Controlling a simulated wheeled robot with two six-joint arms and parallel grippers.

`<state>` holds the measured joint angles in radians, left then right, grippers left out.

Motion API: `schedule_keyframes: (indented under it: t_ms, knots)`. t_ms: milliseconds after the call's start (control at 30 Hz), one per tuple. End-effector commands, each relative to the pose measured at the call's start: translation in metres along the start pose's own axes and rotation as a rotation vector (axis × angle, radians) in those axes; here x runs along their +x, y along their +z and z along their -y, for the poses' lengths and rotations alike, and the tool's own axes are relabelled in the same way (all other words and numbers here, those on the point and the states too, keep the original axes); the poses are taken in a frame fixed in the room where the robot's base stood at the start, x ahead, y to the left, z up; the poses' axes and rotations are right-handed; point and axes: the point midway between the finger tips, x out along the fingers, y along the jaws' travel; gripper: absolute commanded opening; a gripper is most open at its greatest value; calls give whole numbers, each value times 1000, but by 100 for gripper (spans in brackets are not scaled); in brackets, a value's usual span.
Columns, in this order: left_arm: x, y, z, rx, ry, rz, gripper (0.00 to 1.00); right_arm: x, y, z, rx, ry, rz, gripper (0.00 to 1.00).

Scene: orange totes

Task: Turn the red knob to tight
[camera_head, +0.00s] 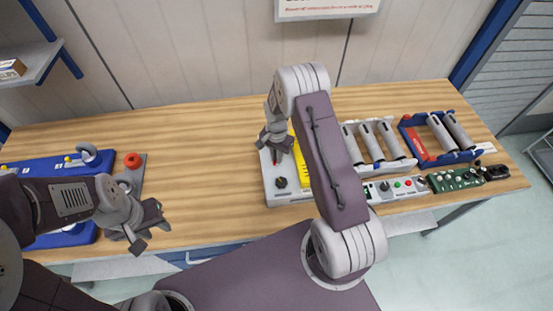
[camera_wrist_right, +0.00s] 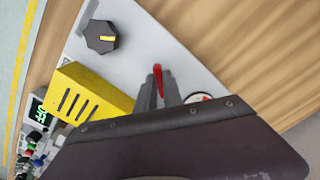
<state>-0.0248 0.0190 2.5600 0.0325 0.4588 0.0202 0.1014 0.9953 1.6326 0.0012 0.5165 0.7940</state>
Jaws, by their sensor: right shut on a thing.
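A light grey panel (camera_head: 271,189) lies on the table, with a black knob (camera_head: 281,182) near its front. My right gripper (camera_head: 276,152) is over the panel's back part. In the right wrist view my right gripper (camera_wrist_right: 158,92) is shut on a narrow red knob (camera_wrist_right: 158,78), seen edge-on between the fingers. Its base and any tight marking are hidden. A round white disc with red (camera_wrist_right: 197,98) is partly covered beside the fingers. The black knob with a yellow mark (camera_wrist_right: 101,37) is apart from them. My left gripper (camera_head: 150,228) is open and empty, in front of the table's left part.
A yellow slotted block (camera_wrist_right: 88,93) stands on the panel beside my right gripper. A red round knob (camera_head: 133,160) on a grey plate and blue fixtures are at the left. Grey cylinders (camera_head: 373,142), a blue rack (camera_head: 435,160) and a green board (camera_head: 455,180) stand right. The middle left tabletop is clear.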

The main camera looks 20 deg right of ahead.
Motion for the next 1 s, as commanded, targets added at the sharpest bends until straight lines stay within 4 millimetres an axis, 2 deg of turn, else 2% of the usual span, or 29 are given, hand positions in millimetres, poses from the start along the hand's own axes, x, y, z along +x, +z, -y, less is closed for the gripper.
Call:
schedule_keyframes:
  t_ms: [33,600,1000]
  knots:
    - [4,0,0,0,0,0,36,-1,-5,3,41,-12,-14,0]
    - [21,2,0,0,0,0,36,-2,-6,2,574,-14,-11,0]
    - [27,3,0,0,0,0,36,-2,-5,2,843,-14,-8,0]
